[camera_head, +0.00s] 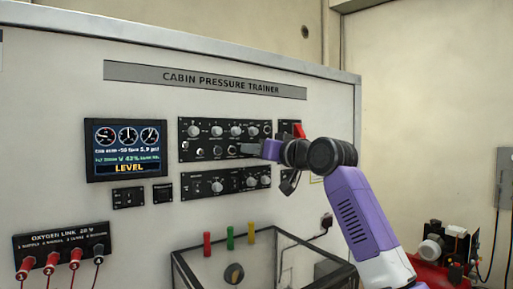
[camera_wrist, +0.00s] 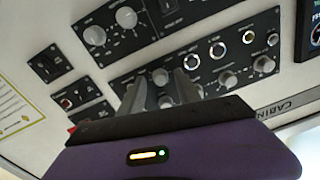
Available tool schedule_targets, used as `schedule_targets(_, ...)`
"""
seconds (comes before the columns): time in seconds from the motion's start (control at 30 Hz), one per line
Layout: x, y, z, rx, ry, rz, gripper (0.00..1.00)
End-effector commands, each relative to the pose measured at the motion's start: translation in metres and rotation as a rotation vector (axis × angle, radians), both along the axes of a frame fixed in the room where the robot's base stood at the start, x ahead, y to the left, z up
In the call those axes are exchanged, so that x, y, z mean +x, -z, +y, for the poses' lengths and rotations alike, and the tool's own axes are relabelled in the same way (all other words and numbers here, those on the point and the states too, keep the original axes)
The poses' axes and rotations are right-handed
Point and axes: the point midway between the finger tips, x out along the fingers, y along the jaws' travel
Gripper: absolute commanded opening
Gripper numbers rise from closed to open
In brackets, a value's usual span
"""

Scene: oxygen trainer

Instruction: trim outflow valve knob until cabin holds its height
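The upper control panel (camera_head: 187,143) carries a row of knobs along its top and a row of switches and a knob below; labels are too small to read, so I cannot tell which knob is the outflow valve. My gripper (camera_head: 243,149) reaches the lower right of this panel from the right. In the wrist view, which is turned over, my gripper (camera_wrist: 160,82) has its two grey fingers apart, with a small grey knob (camera_wrist: 160,76) between the tips; contact is not clear.
A second knob panel (camera_head: 200,187) lies just below. A red guard (camera_head: 299,131) sits near my wrist at the right. An open-topped clear box (camera_head: 285,240) stands under the board, and the oxygen link panel (camera_head: 62,247) with red plugs is at lower left.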

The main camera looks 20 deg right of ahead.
Motion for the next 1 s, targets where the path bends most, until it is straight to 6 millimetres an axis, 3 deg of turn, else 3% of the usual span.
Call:
schedule_targets(0.23, 0.0003, 0.0001, 0.0006, 0.0, -0.001, 0.0, 0.38)
schedule_targets(0.43, 0.0002, 0.0, 0.0005, 0.0, -0.001, 0.0, 0.0)
schedule_targets(1.0, 0.0002, 0.0001, 0.001, -0.052, -0.001, -0.017, 0.0)
